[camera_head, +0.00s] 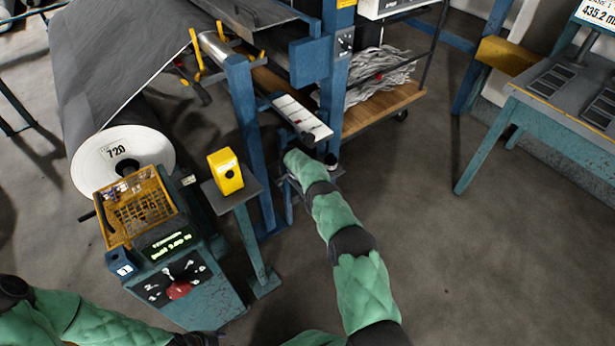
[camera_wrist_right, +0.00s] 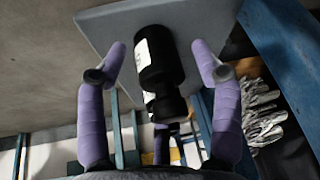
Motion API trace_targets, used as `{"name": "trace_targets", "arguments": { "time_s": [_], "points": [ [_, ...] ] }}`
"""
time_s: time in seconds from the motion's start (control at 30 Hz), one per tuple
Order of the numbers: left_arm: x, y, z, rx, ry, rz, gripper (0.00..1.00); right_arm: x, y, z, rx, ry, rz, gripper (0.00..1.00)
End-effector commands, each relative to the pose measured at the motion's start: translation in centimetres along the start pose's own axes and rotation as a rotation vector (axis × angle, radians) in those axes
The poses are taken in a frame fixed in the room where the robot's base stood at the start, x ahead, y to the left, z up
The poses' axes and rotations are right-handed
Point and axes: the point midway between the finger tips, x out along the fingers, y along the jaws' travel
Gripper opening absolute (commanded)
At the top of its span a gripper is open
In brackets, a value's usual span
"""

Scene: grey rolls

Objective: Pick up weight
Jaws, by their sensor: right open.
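The weight (camera_wrist_right: 170,75) shows in the right wrist view as a black stepped cylinder with a white label, against a grey plate (camera_wrist_right: 100,28). My right gripper (camera_wrist_right: 160,58) is open, with one purple finger on each side of the weight. Gaps show between the fingers and the weight, so it is not gripped. In the head view my green right arm reaches to a small stand beside the blue frame, and the arm hides most of the gripper and the weight. My left arm shows along the bottom left; its gripper is out of view.
A yellow device (camera_head: 226,172) sits on a post stand left of my right arm. A control console (camera_head: 180,285) with an orange basket (camera_head: 137,207) stands further left, beside a large grey roll (camera_head: 122,165). A blue-grey table (camera_head: 560,115) is at right. Floor between is clear.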

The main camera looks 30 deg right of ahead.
Motion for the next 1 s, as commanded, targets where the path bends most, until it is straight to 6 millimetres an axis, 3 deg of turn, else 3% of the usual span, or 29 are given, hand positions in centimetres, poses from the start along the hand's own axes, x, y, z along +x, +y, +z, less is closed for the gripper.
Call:
{"name": "trace_targets", "arguments": {
  "time_s": [0.33, 0.57, 1.0],
  "points": [
    [0.1, -0.1, 0.0, -0.002, 0.001, 0.0, 0.4, 0.5, -0.2, 0.6, 0.001, 0.001, -0.001, 0.66],
    [0.1, -0.1, 0.0, -0.002, 0.001, 0.0, 0.4, 0.5, -0.2, 0.5, 0.001, 0.001, -0.001, 0.01],
    [0.0, -0.1, 0.0, -0.002, 0.0, 0.0, 0.4, -0.3, 0.0, -0.6, 0.002, 0.006, -0.004, 0.0]
  ]
}}
